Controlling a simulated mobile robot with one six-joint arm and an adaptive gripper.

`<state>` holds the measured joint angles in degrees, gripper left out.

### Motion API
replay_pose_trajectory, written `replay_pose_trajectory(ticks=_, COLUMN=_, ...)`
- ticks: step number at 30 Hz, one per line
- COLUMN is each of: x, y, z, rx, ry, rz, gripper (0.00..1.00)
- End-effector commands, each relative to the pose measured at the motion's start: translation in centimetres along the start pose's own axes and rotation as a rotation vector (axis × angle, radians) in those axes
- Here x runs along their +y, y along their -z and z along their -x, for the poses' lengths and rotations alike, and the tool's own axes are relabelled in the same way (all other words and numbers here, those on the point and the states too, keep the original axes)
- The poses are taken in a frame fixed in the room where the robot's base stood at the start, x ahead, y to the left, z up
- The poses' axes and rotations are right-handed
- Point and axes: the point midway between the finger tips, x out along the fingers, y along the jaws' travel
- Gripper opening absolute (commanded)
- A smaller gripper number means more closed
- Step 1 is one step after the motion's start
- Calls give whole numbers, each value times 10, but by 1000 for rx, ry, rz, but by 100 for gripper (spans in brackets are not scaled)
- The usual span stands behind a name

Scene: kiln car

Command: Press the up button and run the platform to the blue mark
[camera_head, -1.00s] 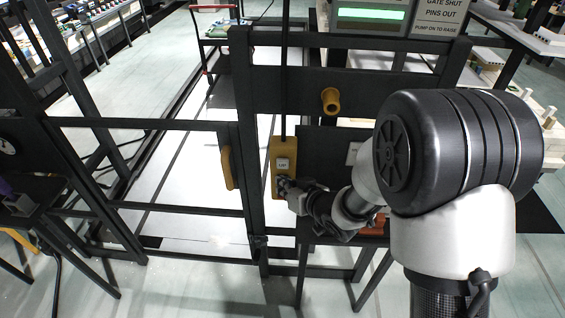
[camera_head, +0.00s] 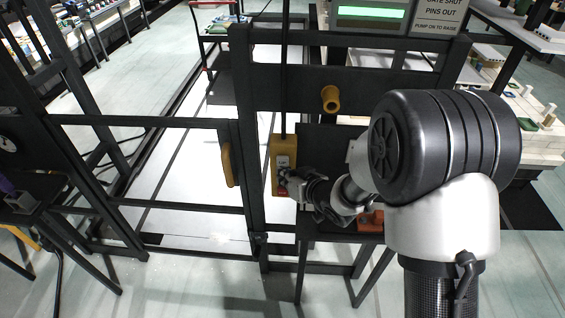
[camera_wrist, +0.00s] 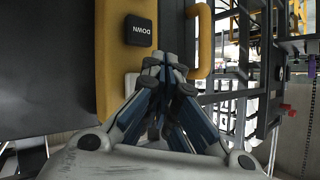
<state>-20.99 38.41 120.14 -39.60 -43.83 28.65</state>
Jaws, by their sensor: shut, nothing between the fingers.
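The yellow button box (camera_head: 276,148) hangs on a black cable beside the dark frame. Its pale upper button (camera_head: 283,160) shows in the head view. In the wrist view the box (camera_wrist: 108,62) has a black button marked DOWN (camera_wrist: 139,30), upside down, and a pale button (camera_wrist: 131,80) partly hidden by my fingers. My gripper (camera_head: 287,177) is shut and empty at the lower half of the box. Its fingertips (camera_wrist: 165,62) lie beside the pale button in the wrist view; I cannot tell whether they touch the box. I cannot make out the blue mark or identify the platform.
A dark gate (camera_head: 165,207) with a yellow handle (camera_head: 227,166) stands left of the box. A lit green display (camera_head: 370,13) and a sign (camera_head: 438,14) sit at the top. Shelves with pale items stand at right.

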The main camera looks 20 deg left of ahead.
Motion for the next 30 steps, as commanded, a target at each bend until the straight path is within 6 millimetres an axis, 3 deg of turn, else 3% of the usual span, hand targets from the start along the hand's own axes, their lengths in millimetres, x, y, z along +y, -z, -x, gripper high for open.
replay_pose_trajectory(ticks=30, x=4, y=4, z=-6, rx=0, ry=0, rz=-1, gripper=0)
